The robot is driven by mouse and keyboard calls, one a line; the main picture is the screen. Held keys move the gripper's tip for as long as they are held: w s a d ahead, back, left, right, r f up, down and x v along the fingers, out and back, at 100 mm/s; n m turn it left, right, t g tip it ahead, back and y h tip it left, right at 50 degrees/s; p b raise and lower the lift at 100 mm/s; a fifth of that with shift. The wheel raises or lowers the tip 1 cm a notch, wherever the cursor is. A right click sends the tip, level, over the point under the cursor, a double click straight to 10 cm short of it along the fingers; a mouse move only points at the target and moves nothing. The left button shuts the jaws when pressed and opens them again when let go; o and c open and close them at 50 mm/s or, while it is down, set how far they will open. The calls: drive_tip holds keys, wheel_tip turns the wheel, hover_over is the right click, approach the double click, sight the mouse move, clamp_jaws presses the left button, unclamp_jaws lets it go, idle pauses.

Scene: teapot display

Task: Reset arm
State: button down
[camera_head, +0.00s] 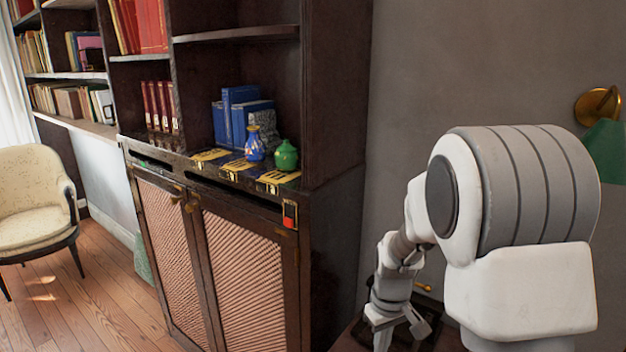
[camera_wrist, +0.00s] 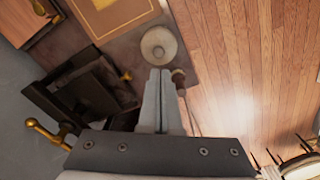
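My gripper (camera_head: 385,338) hangs low at the right of the head view, in front of the grey wall and apart from the cabinet. In the wrist view its two pale fingers (camera_wrist: 160,88) lie together, shut, with nothing visible between them. My arm is folded, with its large white and grey links filling the right side of the head view.
A blue patterned vase (camera_head: 255,143) and a green pot (camera_head: 286,156) stand on the dark cabinet (camera_head: 335,215) near yellow numbered labels. A dark object with a brass handle (camera_wrist: 45,130) and a round pale object (camera_wrist: 159,45) are near my gripper.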

drive_tip(key=s+r+m+t, duration=0.1)
drive_tip(key=s+r, duration=0.3)
drive_tip(key=r, duration=0.4)
drive_tip(key=s+r+m+t, duration=0.1)
drive_tip(key=s+r+t, duration=0.1)
drive_tip(key=s+r, duration=0.4)
drive_tip(key=s+r+m+t, duration=0.2)
drive_tip(key=s+r, duration=0.5)
drive_tip(key=s, duration=0.3)
drive_tip(key=shift+m+p, duration=0.3)
drive_tip(key=shift+p, duration=0.1)
drive_tip(key=shift+r, duration=0.1)
